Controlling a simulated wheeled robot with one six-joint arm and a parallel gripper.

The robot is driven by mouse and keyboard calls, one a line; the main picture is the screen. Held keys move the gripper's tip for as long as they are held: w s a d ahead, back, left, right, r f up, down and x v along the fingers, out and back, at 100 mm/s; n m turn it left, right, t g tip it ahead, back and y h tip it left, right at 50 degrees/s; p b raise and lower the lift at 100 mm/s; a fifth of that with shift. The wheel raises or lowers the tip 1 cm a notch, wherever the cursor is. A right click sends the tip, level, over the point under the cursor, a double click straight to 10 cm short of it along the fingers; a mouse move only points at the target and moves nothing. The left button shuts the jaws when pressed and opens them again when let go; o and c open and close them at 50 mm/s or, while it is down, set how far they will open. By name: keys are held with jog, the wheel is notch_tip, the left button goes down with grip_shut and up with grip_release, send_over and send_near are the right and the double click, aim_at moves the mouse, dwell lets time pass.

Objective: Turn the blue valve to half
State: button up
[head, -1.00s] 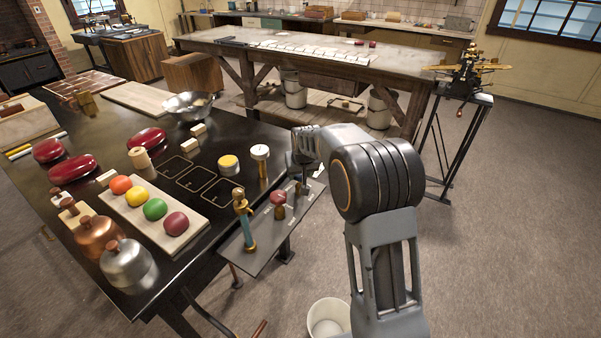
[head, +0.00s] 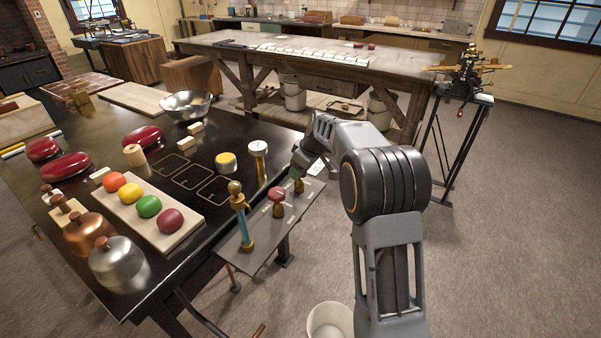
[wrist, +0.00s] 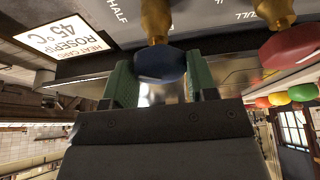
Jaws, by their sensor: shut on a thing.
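The blue valve (wrist: 160,65) shows in the wrist view as a dark blue faceted knob on a brass stem. It sits between the two green-padded fingers of my gripper (wrist: 159,84), which is shut on it. In the head view my gripper (head: 298,182) is at the right end of the grey valve panel (head: 236,258); the blue knob cannot be made out there. The panel carries a "HALF" label (wrist: 118,11) next to the blue valve's stem. Where the valve's pointer stands cannot be told.
A red valve (head: 277,195) stands beside the blue one, with a brass and blue fitting (head: 240,215) further left. A white card reading 45 °C (wrist: 75,38) is near the gripper. A white bucket (head: 330,322) stands on the floor below.

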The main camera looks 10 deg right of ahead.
jog(key=n, duration=0.2)
jog(key=n+g+y, duration=0.1)
jog(key=n, duration=0.1)
jog(key=shift+w+n+g, duration=0.1)
jog(key=shift+n+g, duration=0.2)
jog(key=n, duration=0.2)
jog(key=n+g+p, duration=0.1)
jog(key=n, duration=0.1)
jog(key=shift+w+d+g, duration=0.1)
jog(key=shift+g, duration=0.2)
jog(key=shift+n, duration=0.3)
jog(key=o, duration=0.9)
jog(key=p+v, duration=0.2)
jog(key=v, duration=1.1)
jog(key=shift+w+d+r, duration=0.1)
jog(key=shift+d+r, duration=0.2)
